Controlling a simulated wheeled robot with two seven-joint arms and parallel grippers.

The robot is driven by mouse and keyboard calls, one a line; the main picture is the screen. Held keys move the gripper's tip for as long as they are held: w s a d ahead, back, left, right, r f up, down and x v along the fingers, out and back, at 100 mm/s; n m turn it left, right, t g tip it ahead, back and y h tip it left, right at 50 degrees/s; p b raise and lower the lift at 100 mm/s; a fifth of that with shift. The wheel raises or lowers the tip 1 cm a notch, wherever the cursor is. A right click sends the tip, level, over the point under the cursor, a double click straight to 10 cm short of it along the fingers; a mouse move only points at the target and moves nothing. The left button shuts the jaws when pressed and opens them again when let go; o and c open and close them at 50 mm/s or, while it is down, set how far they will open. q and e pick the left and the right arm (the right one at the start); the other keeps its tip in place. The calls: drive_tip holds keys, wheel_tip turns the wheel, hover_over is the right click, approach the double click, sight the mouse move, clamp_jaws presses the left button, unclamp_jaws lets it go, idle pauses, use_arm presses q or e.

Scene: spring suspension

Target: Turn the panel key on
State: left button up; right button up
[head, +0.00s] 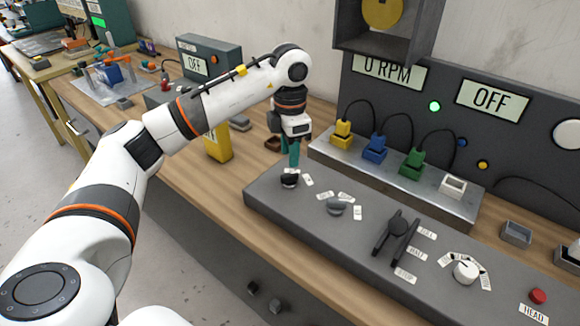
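The grey control panel (268,196) lies on the wooden bench. At its left end is a small dark round switch (289,181) with white labels beside it, which looks like the panel key. My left gripper (291,166) points down with its teal fingers right above this switch. The fingertips hide part of the switch, so I cannot tell whether they touch or grip it, or how far apart they are. The display (493,99) on the back board reads OFF. A green lamp (434,106) is lit. My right gripper is not in view.
To the right on the panel are a grey knob (337,206), a black lever (397,228), a white dial (465,271) and a red button (537,296). Behind, a metal strip (330,149) carries yellow, blue and green plugs. A yellow box (218,146) stands left of my gripper.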

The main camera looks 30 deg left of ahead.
sight(290, 174)
use_arm(q)
wheel_tip(290, 174, up, 6)
drive_tip(key=shift+f, duration=0.1)
drive_tip(key=shift+s, duration=0.1)
idle(0.6)
